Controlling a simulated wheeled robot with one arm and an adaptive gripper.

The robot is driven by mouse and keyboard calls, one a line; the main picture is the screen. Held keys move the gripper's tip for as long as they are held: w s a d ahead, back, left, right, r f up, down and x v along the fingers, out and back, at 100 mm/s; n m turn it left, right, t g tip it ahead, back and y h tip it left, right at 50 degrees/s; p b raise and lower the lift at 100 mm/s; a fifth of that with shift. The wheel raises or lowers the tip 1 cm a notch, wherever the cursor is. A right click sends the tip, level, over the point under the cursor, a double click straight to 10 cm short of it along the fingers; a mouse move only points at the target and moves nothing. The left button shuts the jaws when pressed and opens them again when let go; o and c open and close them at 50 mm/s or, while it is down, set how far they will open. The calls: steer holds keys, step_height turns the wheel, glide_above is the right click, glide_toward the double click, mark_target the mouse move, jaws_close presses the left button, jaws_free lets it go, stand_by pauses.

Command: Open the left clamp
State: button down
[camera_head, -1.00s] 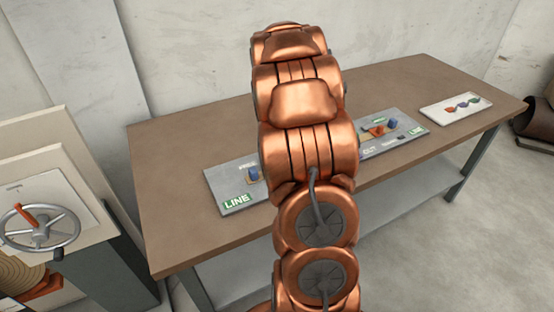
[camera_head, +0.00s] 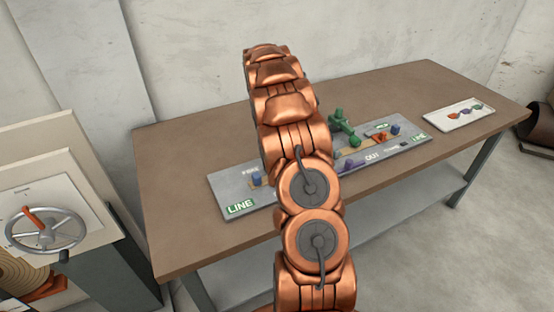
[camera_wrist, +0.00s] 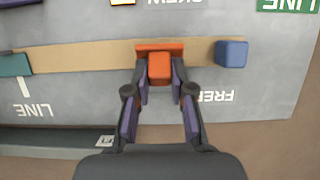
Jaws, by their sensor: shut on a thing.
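In the wrist view, an orange clamp (camera_wrist: 159,66) with a small block and a wider back plate sits on a tan strip (camera_wrist: 90,56) on the grey panel. My gripper (camera_wrist: 160,84) has one finger on each side of the block and is shut on it. A blue block (camera_wrist: 231,53) stands at the strip's end, beside the inverted FREE lettering, apart from my fingers. In the head view, my arm hides the gripper and this clamp; the blue block (camera_head: 256,181) shows left of the arm. Another orange piece (camera_head: 379,139) sits on the panel's right half.
A white tray (camera_head: 456,116) with coloured pieces lies at the table's right. A handwheel (camera_head: 45,231) stands at the left.

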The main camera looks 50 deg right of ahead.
steer(key=shift+w+g+p, duration=0.2)
steer(key=shift+g+p, duration=0.3)
steer(key=shift+p, duration=0.1)
steer(key=shift+w+d+p, duration=0.1)
steer(key=shift+w+p, duration=0.05)
steer(key=shift+p, duration=0.35)
steer(key=g+p, duration=0.1)
steer(key=p, duration=0.3)
steer(key=shift+w+r+y, duration=0.15)
steer(key=shift+w+y, duration=0.05)
steer(key=shift+y, duration=0.2)
steer(key=g+p, duration=0.1)
steer(key=p, duration=0.1)
steer(key=shift+w+d+p, duration=0.1)
steer(key=shift+w+p, duration=0.05)
steer(key=shift+p, duration=0.15)
steer(key=shift+w+f+g+p, duration=0.1)
steer(key=shift+f+g+p, duration=0.25)
steer(key=shift+p, duration=1.05)
steer(key=c, duration=1)
jaws_free()
steer(key=shift+d, duration=0.1)
steer(key=shift+s+f+b, duration=0.15)
steer(key=shift+s+b, duration=0.05)
steer(key=shift+b, duration=1.25)
